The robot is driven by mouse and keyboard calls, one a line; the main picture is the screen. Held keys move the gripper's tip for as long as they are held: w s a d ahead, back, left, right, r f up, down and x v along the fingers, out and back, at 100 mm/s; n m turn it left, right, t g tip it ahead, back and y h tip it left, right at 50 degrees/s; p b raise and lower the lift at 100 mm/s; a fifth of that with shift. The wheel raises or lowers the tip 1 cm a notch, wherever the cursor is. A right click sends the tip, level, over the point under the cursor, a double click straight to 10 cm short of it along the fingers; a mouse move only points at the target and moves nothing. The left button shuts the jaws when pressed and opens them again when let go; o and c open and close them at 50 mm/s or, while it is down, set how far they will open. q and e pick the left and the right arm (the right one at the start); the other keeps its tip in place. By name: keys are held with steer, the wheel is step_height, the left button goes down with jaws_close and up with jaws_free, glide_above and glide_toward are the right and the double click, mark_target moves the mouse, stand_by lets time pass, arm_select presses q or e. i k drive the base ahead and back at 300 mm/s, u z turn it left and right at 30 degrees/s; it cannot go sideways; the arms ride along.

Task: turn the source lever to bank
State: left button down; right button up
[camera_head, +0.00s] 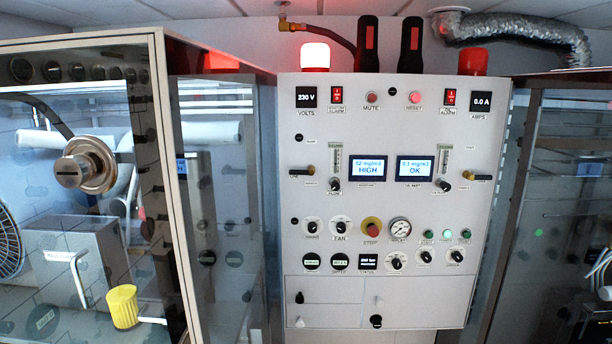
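The grey fill panel (345,215) faces me in the middle of the head view. A small brass lever with a dark end (302,171) sits on its left half, lying about level. A similar brass lever (477,177) sits on its right half, also about level. Small labels lie around both, too small to read, so I cannot tell which is the source lever or which mark is bank. Neither of my grippers shows in the view, and nothing touches the levers.
The panel carries displays reading HIGH (368,168) and OK (414,168), several knobs, a gauge (400,230) and a red stop button (372,229). A glass-walled cabinet (165,190) stands left, another (560,200) right. The space before the panel looks clear.

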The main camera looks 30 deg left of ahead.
mark_target(311, 172)
steer(key=z, duration=0.15)
steer(key=k, duration=0.25)
steer(key=u, duration=1.25)
steer(key=i, duration=0.5)
steer(key=z, duration=0.05)
